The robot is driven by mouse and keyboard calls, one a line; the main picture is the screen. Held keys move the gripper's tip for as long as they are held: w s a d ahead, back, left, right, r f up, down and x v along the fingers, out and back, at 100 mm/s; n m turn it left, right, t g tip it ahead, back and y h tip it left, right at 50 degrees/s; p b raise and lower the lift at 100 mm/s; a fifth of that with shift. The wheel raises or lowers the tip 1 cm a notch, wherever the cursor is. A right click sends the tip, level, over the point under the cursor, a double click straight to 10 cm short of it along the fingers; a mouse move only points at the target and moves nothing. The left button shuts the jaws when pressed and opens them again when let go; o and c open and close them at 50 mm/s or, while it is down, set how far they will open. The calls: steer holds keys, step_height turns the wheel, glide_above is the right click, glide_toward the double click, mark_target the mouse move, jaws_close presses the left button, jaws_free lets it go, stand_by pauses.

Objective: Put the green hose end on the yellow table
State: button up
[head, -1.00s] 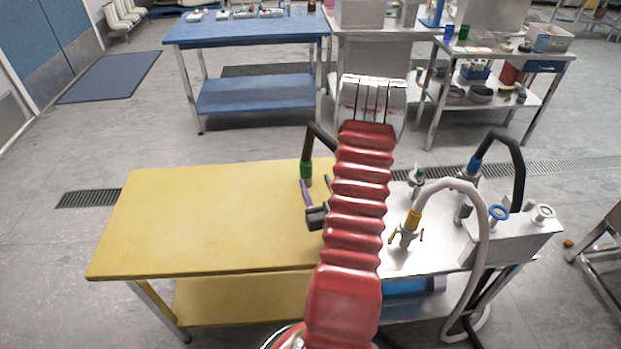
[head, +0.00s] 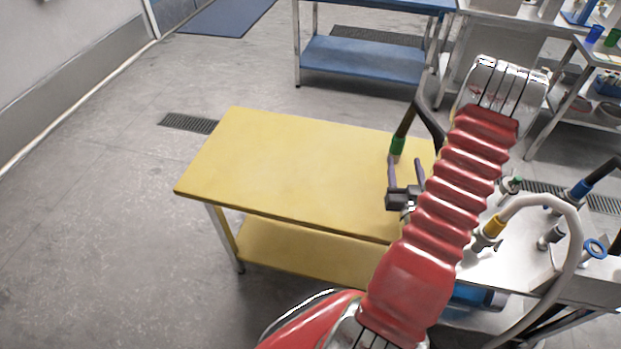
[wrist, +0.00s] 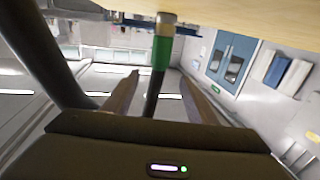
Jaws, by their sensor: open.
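The green hose end (head: 397,146) is a green collar on a dark hose, with a metal tip. In the head view it appears over the back right part of the yellow table (head: 290,165). My gripper (head: 405,166) is open over the table's right side. In the wrist view the green hose end (wrist: 162,52) hangs between my two spread fingers (wrist: 160,88), with a gap on each side. Its metal tip overlaps the edge of the yellow table (wrist: 270,15); I cannot tell whether it touches. My red arm hides the table's right end.
A metal table at the right carries a yellow-collared hose end (head: 493,227) on a pale hose and a blue-collared hose end (head: 580,190). A blue table (head: 370,62) stands behind. The yellow table's left and middle are bare, with open floor to the left.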

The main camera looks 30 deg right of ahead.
steer(key=w+a+r+n+g+y, duration=0.1)
steer(key=w+a+r+n+y, duration=0.15)
steer(key=w, duration=0.25)
steer(key=w+a+r+n+g+y, duration=0.1)
steer(key=w+a+r, duration=0.2)
steer(key=w, duration=0.3)
steer(key=w+a+r+n+g+y, duration=0.1)
steer(key=w+a+r+g+y, duration=0.15)
steer(key=a+r, duration=0.7)
steer(key=s+a+r+n+g+y, duration=0.1)
steer(key=s+a+r, duration=0.1)
steer(key=a, duration=0.6)
steer(key=s+a+r+g+y, duration=0.1)
steer(key=s+a+r, duration=0.2)
steer(key=a, duration=0.5)
steer(key=s+a+r+n+g+y, duration=0.2)
steer(key=s+a+r, duration=0.1)
steer(key=s+a, duration=0.9)
steer(key=shift+s+y, duration=0.35)
steer(key=shift+y, duration=0.05)
